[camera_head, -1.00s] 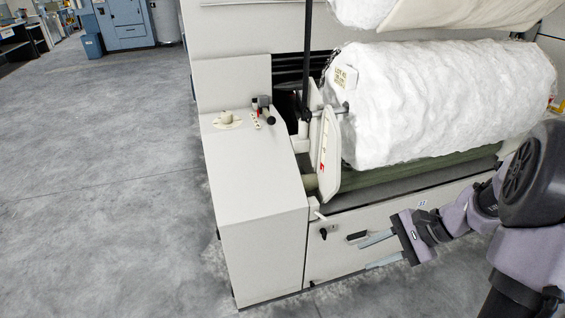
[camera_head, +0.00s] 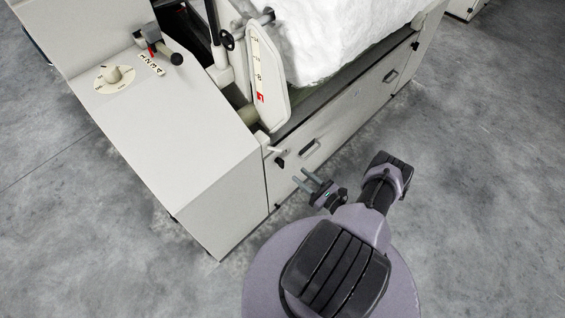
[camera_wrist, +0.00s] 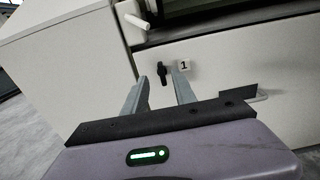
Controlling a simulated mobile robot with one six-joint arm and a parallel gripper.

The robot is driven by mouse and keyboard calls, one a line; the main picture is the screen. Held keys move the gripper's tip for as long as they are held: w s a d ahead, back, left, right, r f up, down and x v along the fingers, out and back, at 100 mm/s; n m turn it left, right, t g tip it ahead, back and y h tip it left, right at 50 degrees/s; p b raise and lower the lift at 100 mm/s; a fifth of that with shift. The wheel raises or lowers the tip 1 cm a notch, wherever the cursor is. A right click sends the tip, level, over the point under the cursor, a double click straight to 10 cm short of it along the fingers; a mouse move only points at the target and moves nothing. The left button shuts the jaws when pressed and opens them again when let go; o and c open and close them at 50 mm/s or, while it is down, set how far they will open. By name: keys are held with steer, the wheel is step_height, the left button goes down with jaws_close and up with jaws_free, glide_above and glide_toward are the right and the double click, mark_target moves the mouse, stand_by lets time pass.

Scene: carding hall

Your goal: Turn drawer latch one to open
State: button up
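Drawer latch one is a small black turn handle on the pale drawer front. It shows in the wrist view (camera_wrist: 163,73), roughly upright, beside a label marked 1 (camera_wrist: 184,66). In the head view the latch (camera_head: 280,163) is near the left end of the drawer front. My gripper (camera_head: 308,180) is in front of the panel, with its fingers pointing toward the latch. In the wrist view my gripper (camera_wrist: 160,84) is open, and the latch appears between the two fingertips. I see no contact; the exact gap is hard to tell.
The machine's end cabinet (camera_head: 185,150) stands left, with a dial (camera_head: 113,75) on top. A white fibre roll (camera_head: 325,40) lies behind. The grey floor (camera_head: 480,180) at right is clear.

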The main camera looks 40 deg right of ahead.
mark_target(281, 163)
steer(key=w+b, duration=0.2)
steer(key=w, duration=0.7)
steer(key=shift+w+a, duration=0.15)
steer(key=shift+a, duration=0.25)
steer(key=shift+c, duration=0.4)
jaws_close()
